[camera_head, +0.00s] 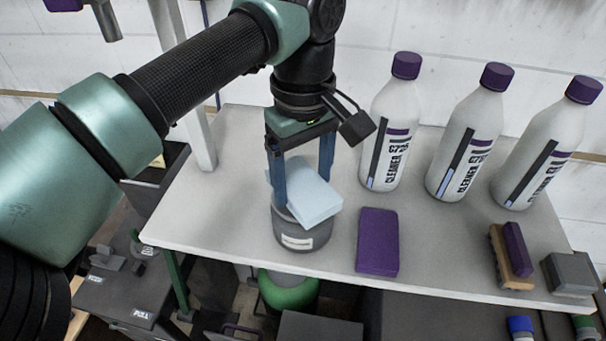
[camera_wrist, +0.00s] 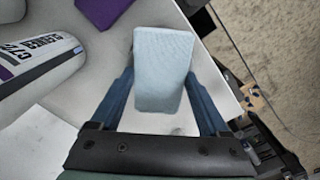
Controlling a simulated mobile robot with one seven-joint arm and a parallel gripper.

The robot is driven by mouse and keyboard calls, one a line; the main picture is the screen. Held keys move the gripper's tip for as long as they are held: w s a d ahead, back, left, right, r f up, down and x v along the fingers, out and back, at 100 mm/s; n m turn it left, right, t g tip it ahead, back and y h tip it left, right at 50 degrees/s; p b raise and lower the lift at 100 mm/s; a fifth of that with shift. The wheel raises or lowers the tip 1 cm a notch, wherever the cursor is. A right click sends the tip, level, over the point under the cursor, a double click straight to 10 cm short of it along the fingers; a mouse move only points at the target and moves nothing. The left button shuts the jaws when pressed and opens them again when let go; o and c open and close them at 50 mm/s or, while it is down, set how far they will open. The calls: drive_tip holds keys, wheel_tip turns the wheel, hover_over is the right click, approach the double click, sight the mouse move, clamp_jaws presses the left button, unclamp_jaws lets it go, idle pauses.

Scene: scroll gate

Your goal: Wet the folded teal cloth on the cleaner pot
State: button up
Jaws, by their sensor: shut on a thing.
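The folded cloth (camera_head: 312,192) is pale blue-teal and block-shaped. My gripper (camera_head: 302,195) points down and is shut on it, with one blue finger on each side. The cloth is tilted and sits right over the grey cleaner pot (camera_head: 300,238), a round pot with a white label, near the front of the white table. The cloth hides the pot's top, so I cannot tell for sure whether the two touch. In the wrist view the cloth (camera_wrist: 162,70) lies between my two fingers (camera_wrist: 160,95); the pot is mostly hidden there.
A purple block (camera_head: 378,241) lies right of the pot. Several white cleaner bottles with purple caps, one of them nearest (camera_head: 392,125), stand at the back right. A brush (camera_head: 512,255) and a grey block (camera_head: 570,274) are at the right edge. The table (camera_head: 205,215) is clear left of the pot.

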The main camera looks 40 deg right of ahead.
sight(304, 185)
drive_tip(key=shift+r+p, duration=2.05)
drive_tip(key=shift+r, duration=1.35)
drive_tip(key=shift+f, duration=0.15)
